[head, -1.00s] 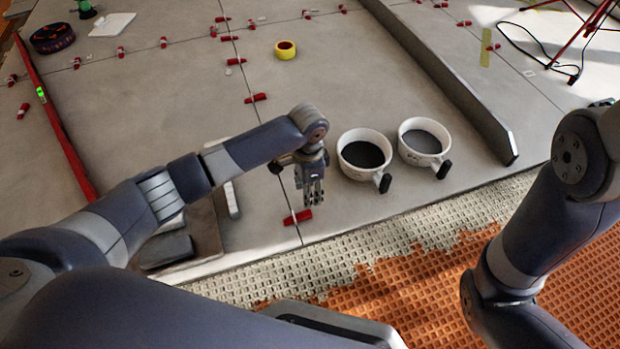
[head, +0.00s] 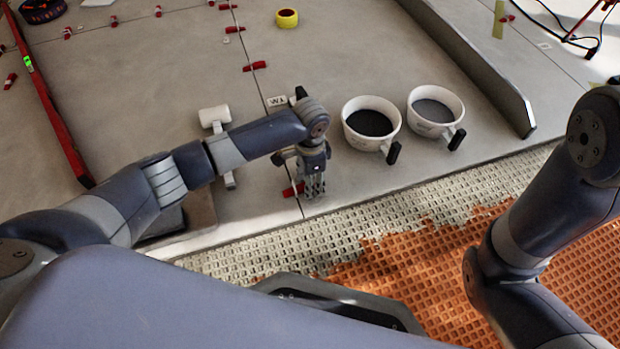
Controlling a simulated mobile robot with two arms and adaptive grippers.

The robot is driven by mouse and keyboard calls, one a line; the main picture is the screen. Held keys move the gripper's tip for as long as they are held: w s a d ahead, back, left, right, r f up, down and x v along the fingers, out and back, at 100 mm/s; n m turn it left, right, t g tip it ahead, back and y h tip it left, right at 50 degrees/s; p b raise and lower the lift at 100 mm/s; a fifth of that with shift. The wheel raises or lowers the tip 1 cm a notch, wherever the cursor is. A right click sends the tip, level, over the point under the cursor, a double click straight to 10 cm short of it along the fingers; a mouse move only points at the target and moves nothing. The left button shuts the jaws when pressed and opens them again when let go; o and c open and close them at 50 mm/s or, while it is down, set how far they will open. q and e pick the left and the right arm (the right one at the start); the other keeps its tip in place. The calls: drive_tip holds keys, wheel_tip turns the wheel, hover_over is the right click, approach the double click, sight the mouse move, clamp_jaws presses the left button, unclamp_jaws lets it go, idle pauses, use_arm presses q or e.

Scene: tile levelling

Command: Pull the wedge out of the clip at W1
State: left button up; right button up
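A W1 label (head: 276,101) lies by the tile joint, partly behind my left arm. A red wedge (head: 292,190) sits across the same joint near the front tile edge. Another red wedge (head: 255,66) sits farther back along that joint. My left gripper (head: 314,194) points down just right of the front wedge, its fingers close to the wedge's right end. I cannot tell whether they touch it or how far they are apart. The clip is too small or hidden to make out. My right arm shows at the right, but its gripper is out of view.
Two white cups with dark contents, left (head: 371,122) and right (head: 435,110), stand right of my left gripper. A white-headed mallet (head: 215,116) lies left of it. A yellow tape roll (head: 287,18) lies farther back. A long grey bar (head: 475,65) borders the right side.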

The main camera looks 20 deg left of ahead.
use_arm(q)
drive_tip(key=shift+c, duration=0.6)
clamp_jaws()
